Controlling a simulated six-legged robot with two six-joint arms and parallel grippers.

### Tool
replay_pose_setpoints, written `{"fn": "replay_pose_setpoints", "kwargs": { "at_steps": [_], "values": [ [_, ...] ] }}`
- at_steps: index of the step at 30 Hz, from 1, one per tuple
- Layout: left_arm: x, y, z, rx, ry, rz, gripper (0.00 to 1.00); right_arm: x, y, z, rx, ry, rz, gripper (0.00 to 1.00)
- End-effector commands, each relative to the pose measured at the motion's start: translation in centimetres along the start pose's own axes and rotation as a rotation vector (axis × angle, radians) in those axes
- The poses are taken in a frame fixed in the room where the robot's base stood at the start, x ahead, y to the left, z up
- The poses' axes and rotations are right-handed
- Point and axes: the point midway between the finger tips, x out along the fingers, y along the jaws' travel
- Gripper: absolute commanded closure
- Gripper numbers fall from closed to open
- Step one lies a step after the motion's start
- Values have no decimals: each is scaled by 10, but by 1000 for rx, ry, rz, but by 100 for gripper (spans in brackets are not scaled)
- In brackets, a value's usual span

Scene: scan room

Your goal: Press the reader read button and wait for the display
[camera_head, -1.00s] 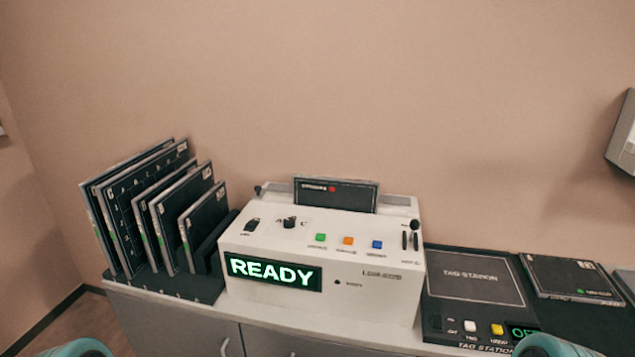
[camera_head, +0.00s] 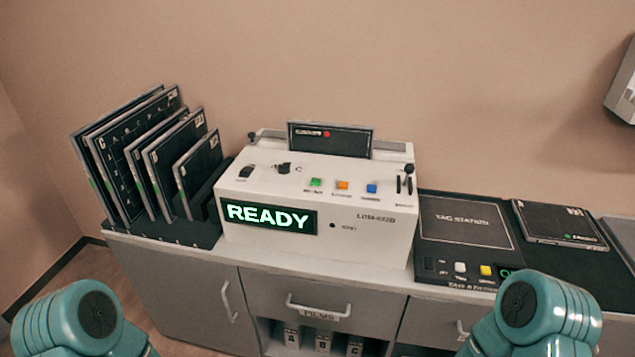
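The white reader (camera_head: 320,200) stands on the cabinet top in the middle, its front display (camera_head: 268,217) lit green with "READY". On its sloped top are a green button (camera_head: 316,182), an orange button (camera_head: 343,185) and a blue button (camera_head: 372,188). Their labels are too small to read surely. A dark cassette (camera_head: 330,138) with a red dot stands upright in the slot at the reader's back. Teal links of my two arms show at the bottom left and bottom right, apart from the reader. Neither gripper is in view.
Several dark cassettes stand in a rack (camera_head: 190,232) left of the reader. The tag station (camera_head: 463,222) lies to its right, with another flat cassette (camera_head: 556,224) beyond. Drawer handles (camera_head: 318,308) stick out in front. The space above the reader is clear.

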Motion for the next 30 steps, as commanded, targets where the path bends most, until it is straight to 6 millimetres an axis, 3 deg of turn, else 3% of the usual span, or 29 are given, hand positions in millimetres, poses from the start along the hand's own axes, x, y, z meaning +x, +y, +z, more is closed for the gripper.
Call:
{"fn": "replay_pose_setpoints", "kwargs": {
  "at_steps": [11,14,15,30],
  "values": [
    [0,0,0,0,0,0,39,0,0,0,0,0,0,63],
    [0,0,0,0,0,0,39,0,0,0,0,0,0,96],
    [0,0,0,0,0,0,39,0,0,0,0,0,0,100],
    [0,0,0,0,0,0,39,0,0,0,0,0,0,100]
  ]
}}
